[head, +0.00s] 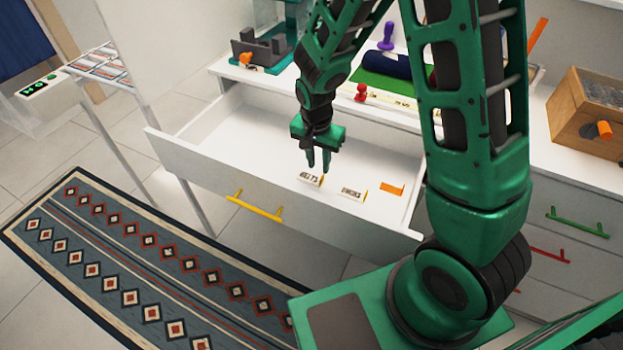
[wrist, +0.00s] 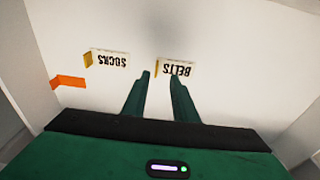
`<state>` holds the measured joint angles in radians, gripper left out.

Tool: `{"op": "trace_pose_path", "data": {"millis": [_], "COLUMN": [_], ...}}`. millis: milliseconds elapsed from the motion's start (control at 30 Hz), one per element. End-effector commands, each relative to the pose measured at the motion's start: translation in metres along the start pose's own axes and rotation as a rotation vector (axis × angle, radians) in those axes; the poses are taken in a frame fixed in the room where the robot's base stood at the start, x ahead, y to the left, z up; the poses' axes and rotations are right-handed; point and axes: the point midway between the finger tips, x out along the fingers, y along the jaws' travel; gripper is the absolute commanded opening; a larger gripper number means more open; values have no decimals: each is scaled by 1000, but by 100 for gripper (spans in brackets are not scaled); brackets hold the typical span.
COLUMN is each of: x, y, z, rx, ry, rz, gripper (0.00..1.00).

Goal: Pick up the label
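A white label reading BELTS (head: 311,179) lies on the floor of the open white drawer (head: 250,130). A second white label reading SOCKS (head: 352,193) lies to its right. Both have a yellow end strip and also show in the wrist view, the BELTS label (wrist: 178,69) at centre and the SOCKS label (wrist: 110,60) to its left. My gripper (head: 319,166) points down into the drawer, close to the BELTS label. In the wrist view its two fingers (wrist: 160,77) are apart with nothing between them. Whether a fingertip touches the BELTS label I cannot tell.
A small orange piece (head: 391,189) lies in the drawer, right of the labels. The drawer walls surround my gripper. A yellow handle (head: 255,206) is on the drawer front. The counter behind holds a red object (head: 361,92), and a wooden box (head: 590,112) stands at right.

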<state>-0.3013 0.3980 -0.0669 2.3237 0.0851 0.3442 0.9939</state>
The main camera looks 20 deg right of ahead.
Motion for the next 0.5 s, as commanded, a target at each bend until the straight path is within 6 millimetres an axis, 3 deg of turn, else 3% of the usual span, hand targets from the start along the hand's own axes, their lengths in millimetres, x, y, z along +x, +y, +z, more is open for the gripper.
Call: {"op": "trace_pose_path", "data": {"millis": [233,500], "x": [16,51], "y": [3,6], "z": [-1,-3], "rx": [1,0], "ry": [0,-2], "rz": [2,2], "gripper": [26,26]}}
